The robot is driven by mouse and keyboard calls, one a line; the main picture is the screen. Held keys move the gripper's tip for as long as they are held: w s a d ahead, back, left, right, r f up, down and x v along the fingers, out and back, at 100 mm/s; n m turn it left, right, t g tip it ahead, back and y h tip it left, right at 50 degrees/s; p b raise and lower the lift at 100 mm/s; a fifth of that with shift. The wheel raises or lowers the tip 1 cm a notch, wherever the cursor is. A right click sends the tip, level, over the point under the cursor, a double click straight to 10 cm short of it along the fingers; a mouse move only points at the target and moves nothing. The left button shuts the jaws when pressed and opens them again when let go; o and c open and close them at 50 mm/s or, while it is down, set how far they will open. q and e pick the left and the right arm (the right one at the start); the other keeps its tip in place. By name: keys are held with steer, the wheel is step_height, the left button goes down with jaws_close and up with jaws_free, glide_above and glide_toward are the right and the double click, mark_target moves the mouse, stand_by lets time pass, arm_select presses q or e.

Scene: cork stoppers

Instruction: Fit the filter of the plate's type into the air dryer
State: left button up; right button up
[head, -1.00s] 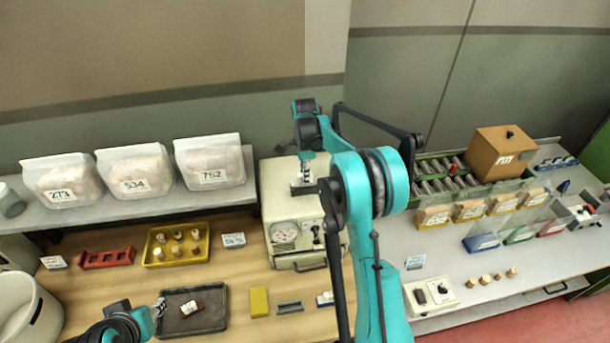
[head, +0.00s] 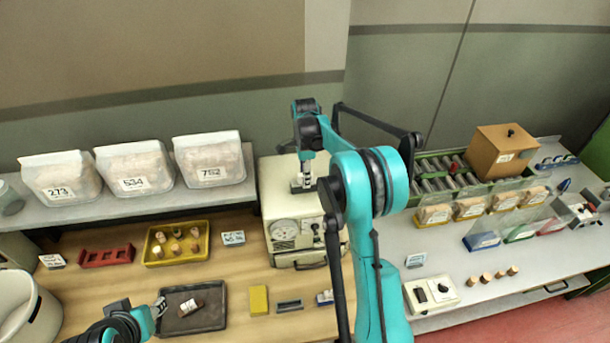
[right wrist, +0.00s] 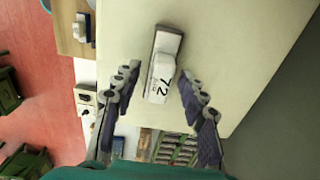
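The cream air dryer (head: 291,215) with round gauges stands on the wooden bench at the middle. On its top is a small pale block (head: 303,182), which also shows in the right wrist view (right wrist: 161,78) with "72" and smaller print on its face. A grey-brown rectangular piece lies against its end. I cannot tell whether the block is the filter or a plate. My right gripper (right wrist: 160,75) is open above the dryer, its fingers on either side of the block with gaps visible. My left gripper (head: 158,308) is beside the black tray; its opening is unclear.
The black tray (head: 205,321) holds a small brown bottle-like item. A yellow tray (head: 152,257) with corks and a red rack (head: 107,256) lie behind it. Labelled bags stand on the left shelf. At right are a green crate (head: 427,189) of metal cylinders and a wooden box (head: 503,152).

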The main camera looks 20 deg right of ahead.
step_height(320, 180, up, 12)
stand_by(0.6)
